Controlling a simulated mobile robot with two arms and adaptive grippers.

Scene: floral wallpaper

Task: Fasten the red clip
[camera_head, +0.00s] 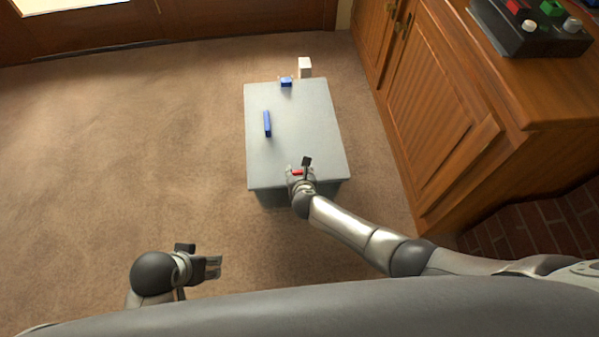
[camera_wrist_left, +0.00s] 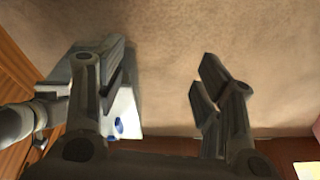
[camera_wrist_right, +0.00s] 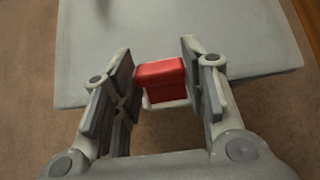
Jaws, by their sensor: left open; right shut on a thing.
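The red clip (camera_head: 297,172) is at the near edge of the grey box-like table (camera_head: 305,135). My right gripper (camera_head: 301,167) is there, shut on it. In the right wrist view the red clip (camera_wrist_right: 160,80) shows as a red block with a pale rim below it, between the fingers (camera_wrist_right: 160,88). Whether the clip touches the table edge I cannot tell. My left gripper (camera_head: 213,267) is open and empty over the carpet at the lower left. Its spread fingers show in the left wrist view (camera_wrist_left: 160,85).
A blue bar (camera_head: 267,124) lies on the table's left part. A blue clip (camera_head: 286,82) and a white block (camera_head: 305,67) are at its far edge. A wooden cabinet (camera_head: 440,100) stands close on the right. The carpet on the left is clear.

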